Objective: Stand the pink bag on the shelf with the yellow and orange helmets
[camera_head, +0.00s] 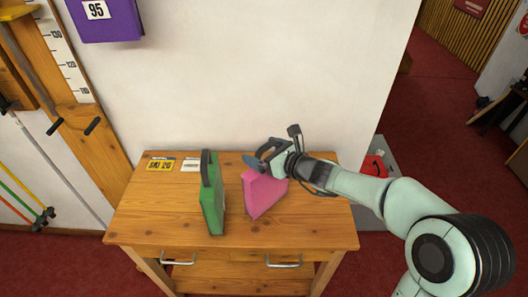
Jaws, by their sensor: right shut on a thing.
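The pink bag (264,196) is over the right half of the wooden bench and looks slightly tilted. My right gripper (264,158) is shut on its top, hiding the upper part of the bag. I cannot tell whether the bag's lower edge touches the bench top. No shelf with yellow and orange helmets can be made out. My left gripper is not in view.
A green bag (211,200) with a dark handle stands upright on the wooden bench (155,222), left of the pink one. Yellow (160,164) and white (191,164) labels lie at the back left. A purple box (103,22) marked 95 hangs on the wall.

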